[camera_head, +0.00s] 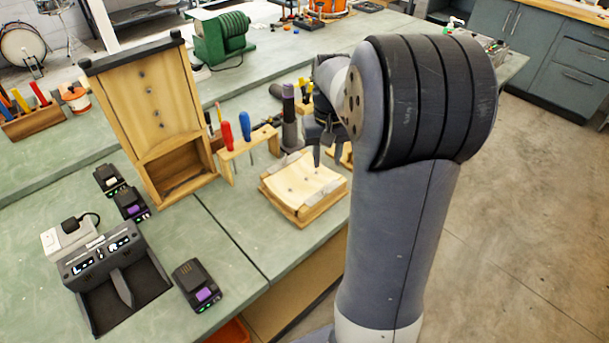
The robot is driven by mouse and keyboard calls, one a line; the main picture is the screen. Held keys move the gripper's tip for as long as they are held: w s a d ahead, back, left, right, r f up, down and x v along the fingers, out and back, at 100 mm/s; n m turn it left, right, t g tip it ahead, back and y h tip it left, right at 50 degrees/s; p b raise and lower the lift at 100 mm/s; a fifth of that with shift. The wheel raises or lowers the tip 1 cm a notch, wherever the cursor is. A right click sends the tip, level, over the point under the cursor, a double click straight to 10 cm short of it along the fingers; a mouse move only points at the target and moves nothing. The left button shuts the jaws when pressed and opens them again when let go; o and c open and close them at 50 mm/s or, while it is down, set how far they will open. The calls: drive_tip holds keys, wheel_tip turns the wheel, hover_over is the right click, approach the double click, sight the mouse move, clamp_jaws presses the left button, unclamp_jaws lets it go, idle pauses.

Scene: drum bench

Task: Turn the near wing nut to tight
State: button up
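A wooden jig (303,187) with a pale curved piece on top lies on the green bench near its front edge. I cannot clearly make out a wing nut on or around it; small grey parts at its back edge are too small to tell. My gripper (322,155) points down over the jig's back right part, partly behind my own arm. One dark finger shows, and I cannot tell how far apart the fingers are or whether they touch anything. My arm hides the area right of the jig.
A wooden rack with red and blue screwdrivers (247,149) stands left of the jig, beside a tall wooden box (148,98). A charger (110,270) and a battery (196,285) lie front left. A green machine (222,38) stands behind. Bare bench lies left of the jig.

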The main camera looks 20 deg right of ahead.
sight(324, 190)
drive_tip(key=f, duration=0.7)
drive_tip(key=w+f, duration=0.1)
drive_tip(key=f, duration=0.3)
drive_tip(key=shift+d+f+p, duration=0.1)
drive_tip(key=shift+d+p, duration=0.15)
drive_tip(key=shift+p, duration=0.15)
drive_tip(key=shift+c, duration=0.4)
clamp_jaws()
